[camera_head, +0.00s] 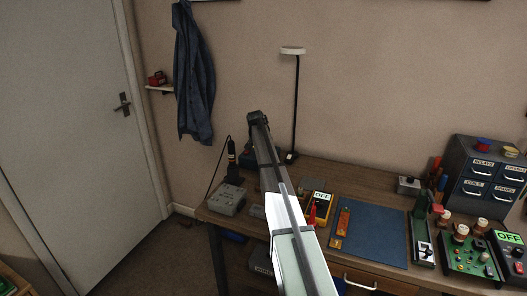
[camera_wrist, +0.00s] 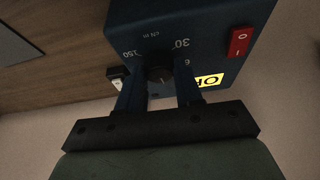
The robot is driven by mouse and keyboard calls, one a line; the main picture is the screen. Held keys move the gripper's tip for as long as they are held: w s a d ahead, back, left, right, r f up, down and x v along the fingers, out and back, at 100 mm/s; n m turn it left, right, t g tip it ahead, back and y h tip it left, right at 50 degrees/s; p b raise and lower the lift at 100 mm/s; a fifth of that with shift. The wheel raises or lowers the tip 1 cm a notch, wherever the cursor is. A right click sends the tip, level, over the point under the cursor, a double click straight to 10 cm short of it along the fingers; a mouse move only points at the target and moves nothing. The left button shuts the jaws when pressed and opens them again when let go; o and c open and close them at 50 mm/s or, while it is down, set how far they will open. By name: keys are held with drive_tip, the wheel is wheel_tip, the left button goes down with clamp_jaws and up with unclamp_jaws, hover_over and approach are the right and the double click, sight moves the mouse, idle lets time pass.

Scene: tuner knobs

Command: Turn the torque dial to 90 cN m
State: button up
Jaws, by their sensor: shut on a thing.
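In the wrist view the dark blue torque box (camera_wrist: 208,22) fills the upper middle, its markings upside down. Its dark round dial (camera_wrist: 159,73) sits on the front, with "cN m", "150" and "30" printed around it. My gripper (camera_wrist: 160,84) is shut on the dial, one finger on each side. The fingers hide part of the scale, and I cannot read the dial's setting. In the head view a small part of the torque box (camera_head: 246,154) shows beside my arm; the dial and my fingers are hidden there.
The torque box has a red rocker switch (camera_wrist: 239,42) and a partly hidden yellow display (camera_wrist: 209,81). In the head view a black lamp (camera_head: 296,100) stands close to my arm. A grey soldering station (camera_head: 227,199) is left, and a blue mat (camera_head: 370,234) lies right.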

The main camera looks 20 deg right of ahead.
drive_tip(key=shift+m+g, duration=0.3)
drive_tip(key=shift+m, duration=0.3)
drive_tip(key=o, duration=1)
drive_tip(key=v, duration=1.3)
drive_tip(key=shift+s+a+r, duration=0.15)
drive_tip(key=shift+a+r, duration=0.05)
drive_tip(key=shift+r, duration=0.1)
